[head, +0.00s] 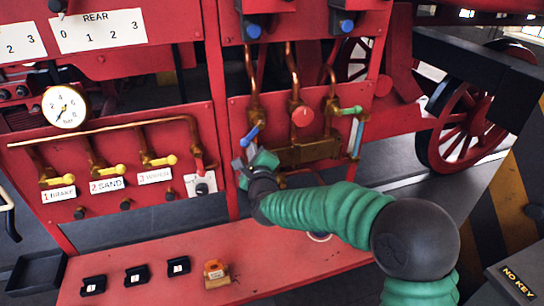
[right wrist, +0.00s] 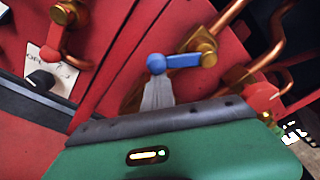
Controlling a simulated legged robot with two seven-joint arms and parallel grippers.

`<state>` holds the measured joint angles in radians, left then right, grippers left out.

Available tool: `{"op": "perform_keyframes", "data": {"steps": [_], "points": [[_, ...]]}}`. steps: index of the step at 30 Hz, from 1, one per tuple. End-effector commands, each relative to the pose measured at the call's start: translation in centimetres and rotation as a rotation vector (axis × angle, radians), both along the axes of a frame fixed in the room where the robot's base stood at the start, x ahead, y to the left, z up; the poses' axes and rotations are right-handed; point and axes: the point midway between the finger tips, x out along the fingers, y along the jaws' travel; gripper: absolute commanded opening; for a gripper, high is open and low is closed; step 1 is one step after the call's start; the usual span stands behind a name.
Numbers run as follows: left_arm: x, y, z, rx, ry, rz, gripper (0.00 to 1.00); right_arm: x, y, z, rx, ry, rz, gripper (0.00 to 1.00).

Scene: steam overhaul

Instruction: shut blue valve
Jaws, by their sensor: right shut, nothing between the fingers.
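The blue valve (head: 250,135) is a small blue lever on a brass pipe fitting, at the left of the right-hand red panel. In the head view it slants down and left from the fitting. In the right wrist view the lever (right wrist: 185,61) runs left from its brass body (right wrist: 203,42) to a round blue end. My right gripper (head: 243,165) is shut and empty, just below the lever. In the right wrist view its grey fingertips (right wrist: 157,92) are right under the round end; I cannot tell whether they touch it. My left gripper is not in view.
A red valve handle (head: 302,117) and a green lever (head: 347,111) sit to the right on the same panel. Yellow levers (head: 113,170) and a pressure gauge (head: 64,107) are on the left panel. A red shelf (head: 265,262) runs below, holding small black blocks.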

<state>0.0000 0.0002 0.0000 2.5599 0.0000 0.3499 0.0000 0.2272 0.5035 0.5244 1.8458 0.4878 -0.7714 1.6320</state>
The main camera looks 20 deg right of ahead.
Motion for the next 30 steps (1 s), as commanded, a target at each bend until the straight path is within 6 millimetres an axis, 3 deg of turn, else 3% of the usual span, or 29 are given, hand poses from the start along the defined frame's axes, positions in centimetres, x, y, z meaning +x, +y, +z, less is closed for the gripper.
{"op": "perform_keyframes", "data": {"steps": [1,15,30], "points": [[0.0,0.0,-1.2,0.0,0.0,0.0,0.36,0.0,0.4,-0.2,0.042,-0.005,0.002,0.0],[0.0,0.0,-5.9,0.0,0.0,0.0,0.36,-0.1,2.6,2.1,0.476,0.008,0.002,0.0],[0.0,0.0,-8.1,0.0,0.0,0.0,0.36,-0.1,3.3,3.9,0.739,0.019,-0.001,0.0]]}}
